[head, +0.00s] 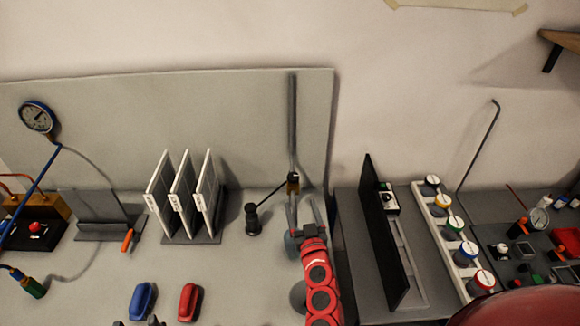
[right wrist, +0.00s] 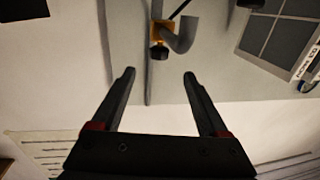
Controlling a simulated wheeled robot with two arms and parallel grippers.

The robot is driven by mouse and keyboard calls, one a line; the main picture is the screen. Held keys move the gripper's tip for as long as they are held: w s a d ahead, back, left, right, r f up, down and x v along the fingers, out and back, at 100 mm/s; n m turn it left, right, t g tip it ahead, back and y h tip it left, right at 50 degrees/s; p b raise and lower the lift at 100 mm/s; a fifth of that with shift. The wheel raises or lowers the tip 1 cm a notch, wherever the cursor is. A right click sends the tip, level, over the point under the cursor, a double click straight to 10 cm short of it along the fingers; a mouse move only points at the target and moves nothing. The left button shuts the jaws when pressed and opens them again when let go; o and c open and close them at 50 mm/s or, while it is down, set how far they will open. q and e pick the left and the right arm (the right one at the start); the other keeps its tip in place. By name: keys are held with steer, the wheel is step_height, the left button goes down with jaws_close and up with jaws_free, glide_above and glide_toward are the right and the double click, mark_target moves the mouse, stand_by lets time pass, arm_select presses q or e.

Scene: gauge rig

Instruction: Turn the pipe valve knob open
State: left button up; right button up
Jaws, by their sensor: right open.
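The pipe valve is a small brass body (head: 293,187) on a thin upright grey pipe (head: 292,120) against the back panel. In the right wrist view the brass body (right wrist: 157,32) carries a dark knob (right wrist: 159,53), with a hooked grey pipe end beside it. My right gripper (head: 304,203) is open and empty just in front of and below the valve. In its wrist view the two fingers (right wrist: 159,75) are spread, with the knob beyond their tips, roughly centred between them and apart from them. Small dark tips at the head view's bottom edge may be my left gripper (head: 138,322).
A rack of white panels (head: 182,195) and a small black object (head: 252,219) stand left of the valve. Blue (head: 142,300) and red (head: 189,302) objects lie in front. A tall black divider (head: 385,235) stands right, beside a strip of coloured knobs (head: 454,235).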

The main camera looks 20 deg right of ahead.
steer(key=p, duration=0.2)
glide_toward(292, 174)
steer(key=w, duration=0.2)
steer(key=w+f, duration=0.1)
steer(key=w, duration=0.1)
steer(key=shift+d, duration=0.35)
steer(key=w, duration=0.2)
steer(key=w+b, duration=0.1)
steer(key=w, duration=0.1)
steer(key=w+b, duration=0.1)
steer(key=w, duration=0.1)
steer(key=shift+w+d+f, duration=0.2)
steer(key=shift+w+d, duration=0.25)
steer(key=shift+w, duration=0.25)
steer(key=shift+w+d+r, duration=0.1)
steer(key=shift+w+r, duration=0.05)
steer(key=shift+w, duration=0.25)
jaws_close()
